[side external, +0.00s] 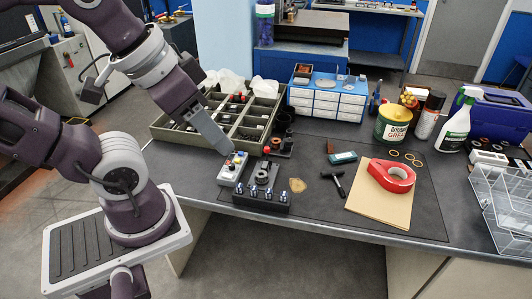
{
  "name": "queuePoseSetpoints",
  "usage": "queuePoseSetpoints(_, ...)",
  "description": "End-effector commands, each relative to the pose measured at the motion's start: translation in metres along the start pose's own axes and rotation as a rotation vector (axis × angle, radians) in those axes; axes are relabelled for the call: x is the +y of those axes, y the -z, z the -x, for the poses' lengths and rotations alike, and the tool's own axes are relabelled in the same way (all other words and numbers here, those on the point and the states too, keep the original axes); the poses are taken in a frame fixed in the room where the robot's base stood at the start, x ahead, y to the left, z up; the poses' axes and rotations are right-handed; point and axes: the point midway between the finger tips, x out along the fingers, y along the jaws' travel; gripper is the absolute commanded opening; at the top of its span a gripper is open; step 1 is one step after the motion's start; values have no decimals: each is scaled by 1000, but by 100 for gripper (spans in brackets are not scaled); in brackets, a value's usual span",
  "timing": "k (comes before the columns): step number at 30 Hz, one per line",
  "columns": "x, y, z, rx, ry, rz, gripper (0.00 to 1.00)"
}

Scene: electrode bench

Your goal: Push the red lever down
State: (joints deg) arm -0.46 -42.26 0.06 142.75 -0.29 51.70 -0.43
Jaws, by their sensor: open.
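A small red knob (266,150), which looks like the top of the red lever, stands up at the back of a dark block (262,196) with a round gear-like part and a row of pale terminals. Its lower stem is too small to make out. My gripper (227,150) points down and to the right, to the left of the red knob and apart from it in the picture. The fingertips are just above or behind a light grey box (230,176) with small coloured buttons; I cannot tell whether they touch it. The gripper is open, with nothing visible between its fingers.
A compartment tray (170,133) with parts stands behind the gripper. A black fixture (284,141) stands behind the lever.

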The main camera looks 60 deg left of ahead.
Motion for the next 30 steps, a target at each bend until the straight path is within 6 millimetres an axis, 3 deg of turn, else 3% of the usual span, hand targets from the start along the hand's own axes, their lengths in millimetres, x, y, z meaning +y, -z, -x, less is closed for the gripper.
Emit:
queuePoseSetpoints(1,-2,7,-1,-18,1,42,31)
queuePoseSetpoints(4,-10,36,-8,-90,1,230,11)
queuePoseSetpoints(6,-25,65,-19,-154,3,427,0)
queuePoseSetpoints(8,-43,90,-32,-207,5,608,0)
queuePoseSetpoints(12,-104,135,-75,-317,16,1034,0)
queuePoseSetpoints(15,-160,150,-114,-387,24,1337,0)
queuePoseSetpoints(17,-197,152,-139,-425,29,1516,0)
queuePoseSetpoints(21,-277,133,-194,-501,35,1889,0)
queuePoseSetpoints(24,-317,112,-223,-537,34,2083,0)
queuePoseSetpoints(27,-341,94,-240,-562,32,2202,0)
queuePoseSetpoints(30,-350,86,-248,-572,30,2256,0)
